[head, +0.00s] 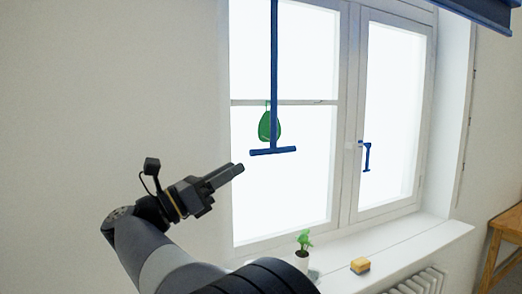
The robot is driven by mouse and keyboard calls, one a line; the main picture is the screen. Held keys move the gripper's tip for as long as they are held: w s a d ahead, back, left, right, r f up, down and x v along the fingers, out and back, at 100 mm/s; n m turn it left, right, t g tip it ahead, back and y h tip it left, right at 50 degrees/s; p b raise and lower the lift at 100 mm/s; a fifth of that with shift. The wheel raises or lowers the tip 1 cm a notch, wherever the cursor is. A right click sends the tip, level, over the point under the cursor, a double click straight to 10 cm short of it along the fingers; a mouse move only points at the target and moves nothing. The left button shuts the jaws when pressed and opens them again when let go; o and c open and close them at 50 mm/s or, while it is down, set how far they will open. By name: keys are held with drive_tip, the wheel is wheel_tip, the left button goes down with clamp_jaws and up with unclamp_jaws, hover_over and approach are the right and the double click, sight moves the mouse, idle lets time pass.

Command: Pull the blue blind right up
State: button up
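The blue blind (485,10) shows only in part, as a blue edge at the top right corner, high above the window; the rest is out of frame. A dark blue rod (274,70) hangs down in front of the left window pane and ends in a blue crossbar (273,151); its upper end is out of view. My gripper (240,168) is left of the crossbar and a little lower in the picture, apart from it. It points right and holds nothing that I can see. Its fingers overlap from this side, so their gap is unclear.
A green pouch-like thing (265,127) hangs behind the rod. The right casement has a blue handle (366,156). On the sill (405,240) are a small potted plant (303,258) and a yellow sponge-like block (360,265). A radiator (415,284) is below; a wooden table (505,235) stands right.

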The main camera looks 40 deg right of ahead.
sight(262, 152)
drive_tip(key=p+x, duration=0.3)
drive_tip(key=x, duration=0.6)
drive_tip(key=shift+c, duration=0.3)
clamp_jaws()
